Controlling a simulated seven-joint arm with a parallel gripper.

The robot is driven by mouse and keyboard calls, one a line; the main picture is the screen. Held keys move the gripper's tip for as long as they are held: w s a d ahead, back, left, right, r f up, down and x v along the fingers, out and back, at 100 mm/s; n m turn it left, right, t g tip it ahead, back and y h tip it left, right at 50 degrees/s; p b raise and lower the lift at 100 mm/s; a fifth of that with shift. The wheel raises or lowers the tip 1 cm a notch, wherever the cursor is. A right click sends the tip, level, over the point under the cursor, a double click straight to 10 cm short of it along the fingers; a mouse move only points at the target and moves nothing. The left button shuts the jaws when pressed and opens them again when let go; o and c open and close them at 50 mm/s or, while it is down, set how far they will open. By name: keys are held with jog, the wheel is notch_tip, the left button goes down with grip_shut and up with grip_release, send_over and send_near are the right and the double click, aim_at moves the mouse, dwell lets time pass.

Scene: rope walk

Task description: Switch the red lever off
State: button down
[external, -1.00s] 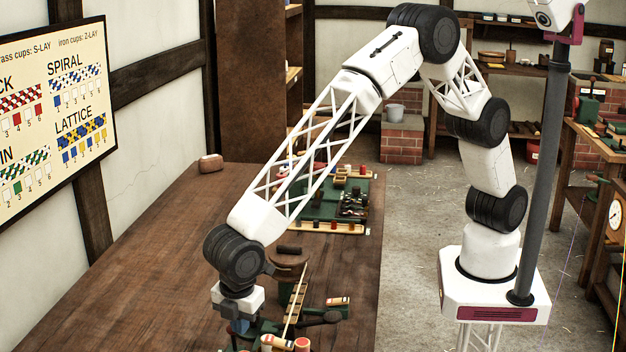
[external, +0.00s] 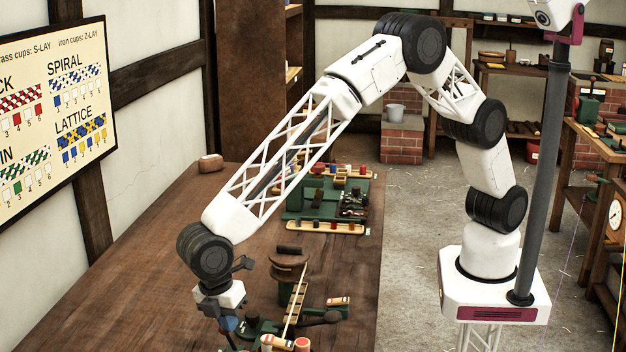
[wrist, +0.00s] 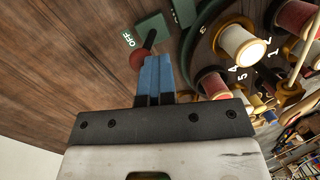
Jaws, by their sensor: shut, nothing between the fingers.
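The lever shows in the wrist view as a dark stem with a red knob (wrist: 137,59). It comes out beside a green block (wrist: 152,30) and leans toward the lower left of that view. A white OFF label (wrist: 128,40) is on a green face near the knob. My gripper (wrist: 155,60) has its blue fingers shut together and empty, right beside the stem and knob. The fingertips overlap the knob's edge, and I cannot tell if they touch. In the external view my gripper (external: 228,324) is low over the bench; I cannot make out the lever there.
A green disc (wrist: 204,62) with numbers and several spools (wrist: 238,45) stands close to the right of my fingers in the wrist view. The wooden bench (external: 130,285) is bare to the left.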

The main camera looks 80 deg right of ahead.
jog(key=shift+r, duration=0.1)
notch_tip(320, 180, up, 10)
jog(key=w, duration=0.2)
jog(key=shift+w+a+f, duration=0.15)
jog(key=shift+a+f, duration=0.05)
jog(key=shift+a, duration=0.15)
dwell(0.3)
dwell(0.4)
